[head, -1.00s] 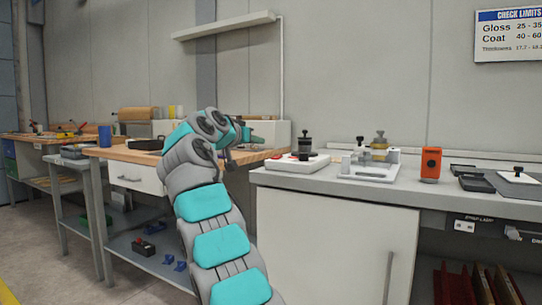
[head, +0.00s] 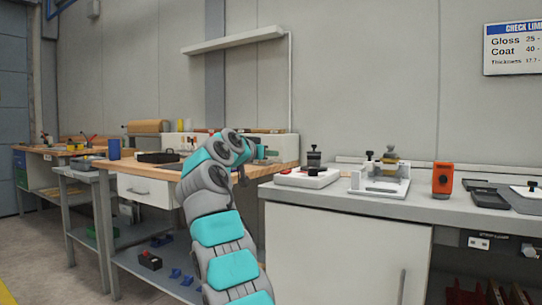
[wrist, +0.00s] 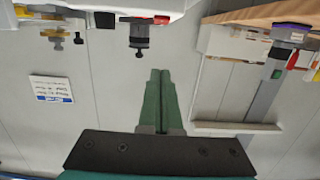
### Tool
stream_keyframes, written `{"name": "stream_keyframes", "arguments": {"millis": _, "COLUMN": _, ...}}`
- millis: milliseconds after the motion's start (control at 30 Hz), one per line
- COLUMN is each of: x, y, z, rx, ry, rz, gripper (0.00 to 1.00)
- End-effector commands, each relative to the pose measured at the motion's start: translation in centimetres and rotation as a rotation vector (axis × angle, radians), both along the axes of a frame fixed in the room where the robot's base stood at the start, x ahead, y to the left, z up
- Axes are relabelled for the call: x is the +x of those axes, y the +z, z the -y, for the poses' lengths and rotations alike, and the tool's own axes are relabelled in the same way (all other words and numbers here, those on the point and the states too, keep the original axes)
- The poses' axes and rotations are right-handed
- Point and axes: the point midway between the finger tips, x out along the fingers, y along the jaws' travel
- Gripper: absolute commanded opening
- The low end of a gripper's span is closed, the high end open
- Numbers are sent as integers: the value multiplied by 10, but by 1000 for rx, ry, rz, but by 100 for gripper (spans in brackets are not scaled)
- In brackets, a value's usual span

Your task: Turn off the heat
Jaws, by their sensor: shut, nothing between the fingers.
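My gripper (wrist: 155,100) shows in the wrist view as two green fingers lying together, with nothing between them. It points out over the bench area and touches nothing that I can see. In the head view my arm reaches up in front of the wooden bench, and the fingers are mostly hidden behind its wrist links. I cannot make out a heat control in either view. A fitting with a white socket or switch plate (head: 479,243) is under the right counter, too small to read.
The grey counter (head: 410,210) on the right bears a white base with a black-knobbed device (head: 313,160), a white fixture (head: 381,182) and an orange instrument (head: 442,180). A wooden bench (head: 130,165) stands left, under a wall shelf (head: 235,40). Floor at far left is clear.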

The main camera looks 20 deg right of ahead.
Motion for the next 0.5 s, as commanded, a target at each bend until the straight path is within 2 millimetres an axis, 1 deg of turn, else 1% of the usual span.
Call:
{"name": "stream_keyframes", "arguments": {"millis": 33, "x": 6, "y": 3, "z": 7, "rx": -1, "ry": -1, "rz": -3, "gripper": 0}}
{"name": "stream_keyframes", "arguments": {"millis": 200, "x": 24, "y": -1, "z": 30, "rx": -1, "ry": 0, "rz": -6, "gripper": 0}}
{"name": "stream_keyframes", "arguments": {"millis": 500, "x": 46, "y": -5, "z": 59, "rx": 0, "ry": 0, "rz": -1, "gripper": 0}}
